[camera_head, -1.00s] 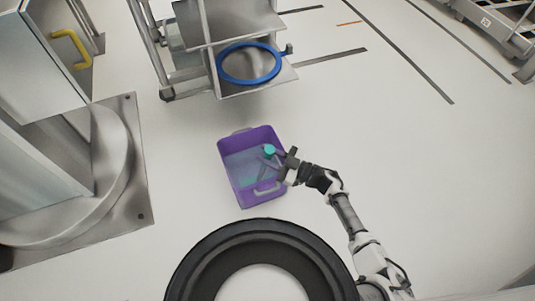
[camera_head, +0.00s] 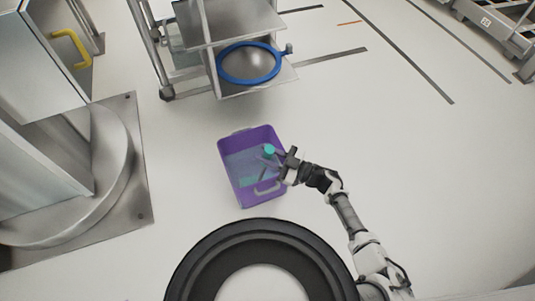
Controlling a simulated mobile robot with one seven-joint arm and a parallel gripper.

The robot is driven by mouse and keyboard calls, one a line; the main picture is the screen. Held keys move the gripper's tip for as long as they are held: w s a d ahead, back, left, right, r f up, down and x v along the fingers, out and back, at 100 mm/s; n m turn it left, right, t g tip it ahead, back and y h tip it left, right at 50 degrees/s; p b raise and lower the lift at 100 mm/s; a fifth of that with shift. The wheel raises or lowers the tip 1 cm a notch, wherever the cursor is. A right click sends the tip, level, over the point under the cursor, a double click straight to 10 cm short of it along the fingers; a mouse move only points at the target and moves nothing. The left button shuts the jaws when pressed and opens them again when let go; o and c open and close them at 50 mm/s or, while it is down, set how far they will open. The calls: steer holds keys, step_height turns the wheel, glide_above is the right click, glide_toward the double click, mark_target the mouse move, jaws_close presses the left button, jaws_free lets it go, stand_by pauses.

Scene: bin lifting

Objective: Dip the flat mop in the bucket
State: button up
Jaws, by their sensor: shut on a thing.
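The purple bucket (camera_head: 228,175) stands on the white floor in the middle of the view, with bluish liquid inside. The mop's teal handle end (camera_head: 269,149) shows above the bucket, beside my gripper. A teal strip of the flat mop (camera_head: 250,181) shows low inside the bucket. My gripper (camera_head: 286,160) is at the bucket's right rim, shut on the mop near its handle end. The fingertips are small and partly hidden by the wrist.
A metal cart (camera_head: 215,85) with a blue ring (camera_head: 249,63) stands behind the bucket. A steel column on a floor plate (camera_head: 143,205) is at the left. My round black base is in front.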

step_height(320, 180, up, 23)
steer(key=p, duration=1.8)
steer(key=shift+r, duration=0.2)
steer(key=shift+p, duration=0.3)
